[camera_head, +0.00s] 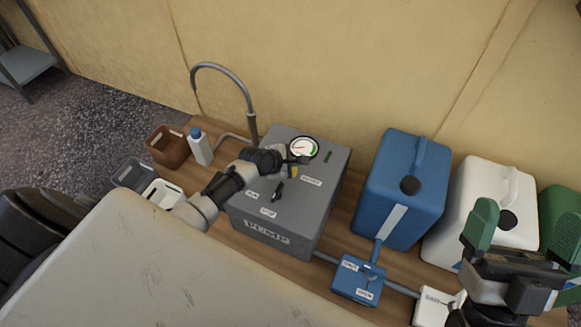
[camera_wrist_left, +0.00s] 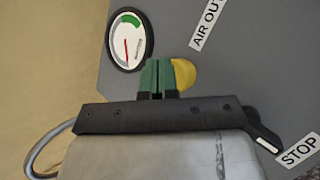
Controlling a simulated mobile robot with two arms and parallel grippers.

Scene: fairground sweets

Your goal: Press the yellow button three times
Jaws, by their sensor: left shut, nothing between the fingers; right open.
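The yellow button (camera_head: 294,173) is on the top of the grey pump box (camera_head: 318,222), close to the gauge and the air-out label. It shows as a yellow dome in the left wrist view (camera_wrist_left: 184,74), partly hidden behind the green fingertips. My left gripper (camera_head: 287,162) is shut and empty over the box top. Its fingertips (camera_wrist_left: 158,76) overlap the button's left side in the wrist view; I cannot tell whether they touch it. My right gripper (camera_head: 524,238) is open and empty at the right, in front of the white canister.
A round gauge (camera_head: 302,147) and a black switch lever (camera_head: 278,191) are on the box. A blue canister (camera_head: 404,190), a white canister (camera_head: 510,186) and a small blue box (camera_head: 357,280) stand right. A brown crate (camera_head: 168,146) and white bottle (camera_head: 200,148) stand left.

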